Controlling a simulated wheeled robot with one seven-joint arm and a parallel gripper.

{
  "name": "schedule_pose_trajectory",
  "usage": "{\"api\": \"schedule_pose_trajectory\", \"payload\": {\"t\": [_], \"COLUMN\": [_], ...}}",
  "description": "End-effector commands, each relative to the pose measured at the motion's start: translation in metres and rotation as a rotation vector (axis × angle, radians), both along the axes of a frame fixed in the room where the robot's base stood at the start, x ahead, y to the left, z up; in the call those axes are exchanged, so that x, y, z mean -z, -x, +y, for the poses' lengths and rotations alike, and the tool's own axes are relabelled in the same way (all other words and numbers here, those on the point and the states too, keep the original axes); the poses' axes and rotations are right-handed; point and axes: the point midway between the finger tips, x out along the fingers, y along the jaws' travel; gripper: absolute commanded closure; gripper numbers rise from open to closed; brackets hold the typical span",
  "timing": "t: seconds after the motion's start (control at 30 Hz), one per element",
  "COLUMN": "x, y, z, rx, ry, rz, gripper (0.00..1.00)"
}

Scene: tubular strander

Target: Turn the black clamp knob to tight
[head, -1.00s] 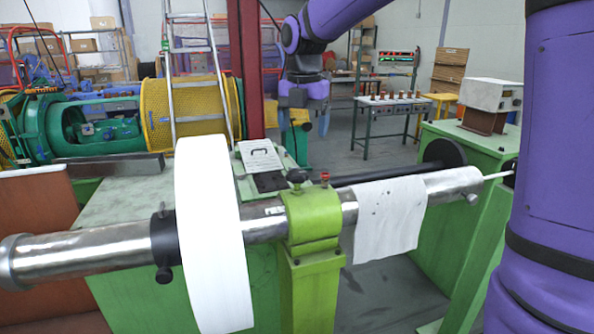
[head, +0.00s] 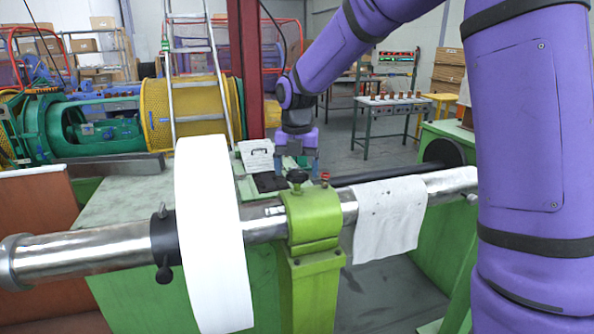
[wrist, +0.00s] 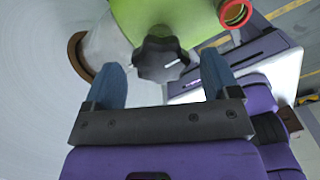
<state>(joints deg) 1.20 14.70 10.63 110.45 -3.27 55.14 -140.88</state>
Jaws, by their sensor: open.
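The black clamp knob (head: 297,177) sits on top of the green clamp block (head: 313,216) that holds the steel shaft. In the wrist view the lobed black knob (wrist: 160,60) has a white mark on its right side. My gripper (head: 297,164) points down close to the knob, its blue fingers spread. In the wrist view the open gripper (wrist: 163,65) has one finger on each side of the knob, with gaps on both sides. Nothing is held. How far the fingertips are above the knob is hard to tell.
A small red-topped fitting (head: 325,176) stands just right of the knob. A large white disc (head: 212,235) rises on the shaft to the left, beside a black collar (head: 166,240). A white cloth (head: 388,218) hangs over the shaft at right. A printed sheet (head: 257,153) lies behind.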

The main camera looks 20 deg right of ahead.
Motion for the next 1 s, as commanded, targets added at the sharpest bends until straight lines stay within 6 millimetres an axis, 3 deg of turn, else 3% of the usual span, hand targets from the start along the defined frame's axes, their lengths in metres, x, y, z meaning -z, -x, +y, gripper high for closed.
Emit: {"api": "schedule_pose_trajectory", "payload": {"t": [0.4,0.63,1.0], "x": [0.0084,0.0082,0.0080], "y": [0.0003,0.0003,0.0002], "z": [-0.0002,-0.0003,-0.0002], "rx": [0.001,0.001,0.052], "ry": [0.000,0.000,0.000], "rz": [0.000,0.000,0.000], "gripper": [0.19,0.68,0.68]}}
